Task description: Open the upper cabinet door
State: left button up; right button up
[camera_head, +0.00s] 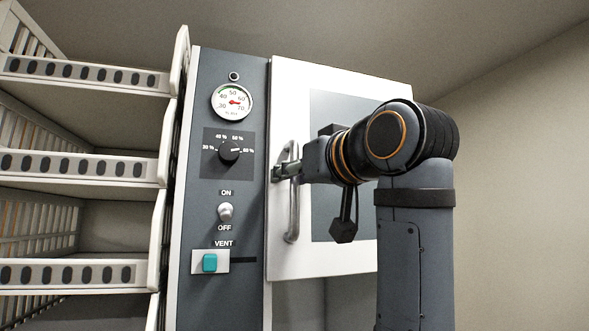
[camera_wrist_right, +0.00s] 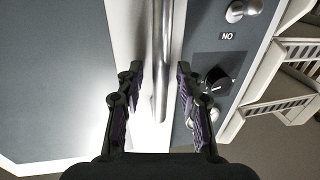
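The upper cabinet door (camera_head: 300,80) is a white-framed panel with a grey inset, right of the control panel. I cannot tell whether it is slightly ajar. Its vertical metal handle (camera_head: 293,222) is near the door's left edge. My right gripper (camera_head: 283,172) is at the handle's upper part. In the right wrist view, the handle (camera_wrist_right: 161,60) runs between the two spread fingers of the right gripper (camera_wrist_right: 157,72), with gaps visible on both sides. The right gripper is open. My left gripper is not in view.
The grey control panel (camera_head: 220,110) with a gauge (camera_head: 232,102), a dial (camera_head: 229,151), a toggle switch (camera_head: 225,212) and a teal vent button (camera_head: 210,263) is left of the door. White slatted shelves (camera_head: 75,162) stand farther left. A bare wall (camera_head: 520,180) is at right.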

grip_shut()
dwell(0.7)
